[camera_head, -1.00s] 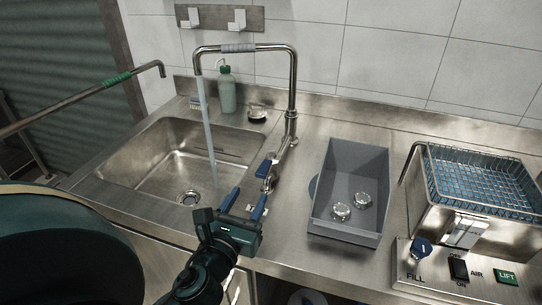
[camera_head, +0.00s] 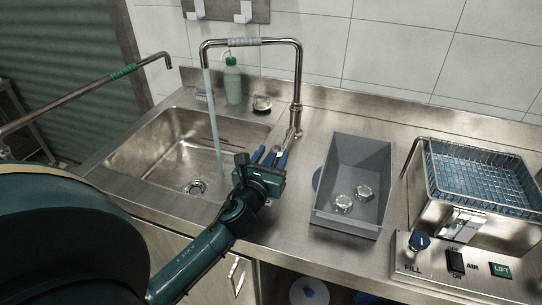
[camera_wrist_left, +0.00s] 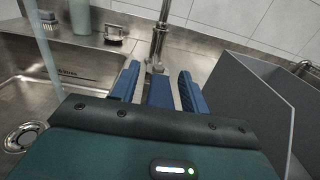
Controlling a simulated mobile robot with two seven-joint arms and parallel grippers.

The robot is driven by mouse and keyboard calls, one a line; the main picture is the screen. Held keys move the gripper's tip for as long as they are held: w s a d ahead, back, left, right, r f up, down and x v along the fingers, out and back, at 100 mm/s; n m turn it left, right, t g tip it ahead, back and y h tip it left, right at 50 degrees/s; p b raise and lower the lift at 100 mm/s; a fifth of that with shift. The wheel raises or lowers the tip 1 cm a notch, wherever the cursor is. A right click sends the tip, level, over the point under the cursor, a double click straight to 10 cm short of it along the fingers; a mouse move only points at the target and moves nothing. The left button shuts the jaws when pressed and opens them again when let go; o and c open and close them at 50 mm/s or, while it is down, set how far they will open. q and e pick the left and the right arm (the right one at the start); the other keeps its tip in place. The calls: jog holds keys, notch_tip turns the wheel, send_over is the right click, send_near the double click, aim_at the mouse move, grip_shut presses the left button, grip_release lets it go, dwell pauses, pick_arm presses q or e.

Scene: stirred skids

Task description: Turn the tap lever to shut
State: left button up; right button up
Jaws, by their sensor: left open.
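A stream of water (camera_head: 213,125) runs from the spout into the sink. My left gripper (camera_head: 270,155) is open at the tap's base, with blue fingers pointing at it. In the left wrist view the blue lever (camera_wrist_left: 160,92) lies between the two spread fingers of my left gripper (camera_wrist_left: 158,85), with gaps on both sides. In the head view the gripper mostly hides the lever. My right gripper is not in view.
A green bottle (camera_head: 233,84) stands behind the sink. A steel unit with a blue-lined basket (camera_head: 480,178) and a switch panel (camera_head: 405,262) is at the right.

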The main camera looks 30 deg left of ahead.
pick_arm(q)
jog(key=shift+c, duration=0.6)
grip_shut()
